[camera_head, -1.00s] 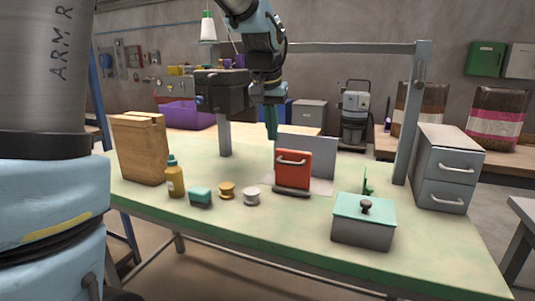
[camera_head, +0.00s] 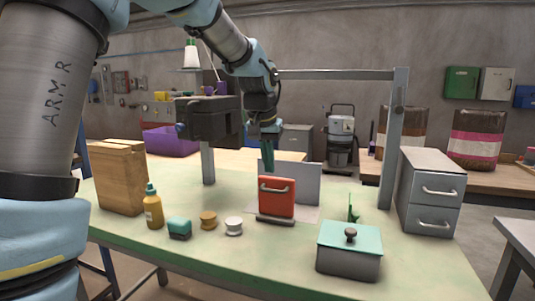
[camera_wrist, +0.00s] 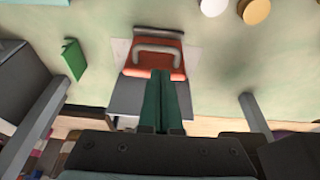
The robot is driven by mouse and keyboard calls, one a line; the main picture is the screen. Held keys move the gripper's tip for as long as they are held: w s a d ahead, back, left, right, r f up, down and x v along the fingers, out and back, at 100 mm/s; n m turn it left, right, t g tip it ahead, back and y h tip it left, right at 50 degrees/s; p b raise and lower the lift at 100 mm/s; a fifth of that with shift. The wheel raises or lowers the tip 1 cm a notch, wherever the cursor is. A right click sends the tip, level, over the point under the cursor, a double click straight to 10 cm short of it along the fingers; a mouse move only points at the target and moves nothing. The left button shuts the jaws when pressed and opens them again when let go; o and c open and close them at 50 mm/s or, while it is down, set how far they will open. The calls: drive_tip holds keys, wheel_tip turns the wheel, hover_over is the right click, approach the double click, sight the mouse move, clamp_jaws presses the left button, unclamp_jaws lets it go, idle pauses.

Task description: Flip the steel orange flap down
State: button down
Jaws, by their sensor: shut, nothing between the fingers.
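The orange flap (camera_head: 276,197) stands roughly upright on the table, with a pale handle across its front and a grey panel (camera_head: 306,182) behind it. My gripper (camera_head: 268,170) is shut and empty, its green fingers pointing down at the flap's top edge, on the panel side. In the wrist view the closed fingertips (camera_wrist: 161,73) overlap the top edge of the flap (camera_wrist: 130,68). Whether they touch it I cannot tell.
A teal-lidded box (camera_head: 349,250) and grey drawers (camera_head: 431,191) stand to the right. A wooden block (camera_head: 119,178), yellow bottle (camera_head: 153,207), teal block (camera_head: 179,228) and two spools stand left. A grey frame post (camera_head: 393,140) rises behind.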

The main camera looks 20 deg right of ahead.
sight(270, 179)
drive_tip(key=x, duration=0.5)
drive_tip(key=shift+a, duration=0.1)
idle(0.3)
drive_tip(key=shift+s+a+f+t+b, duration=0.15)
drive_tip(key=shift+s+t+b, duration=0.15)
drive_tip(key=shift+b, duration=0.5)
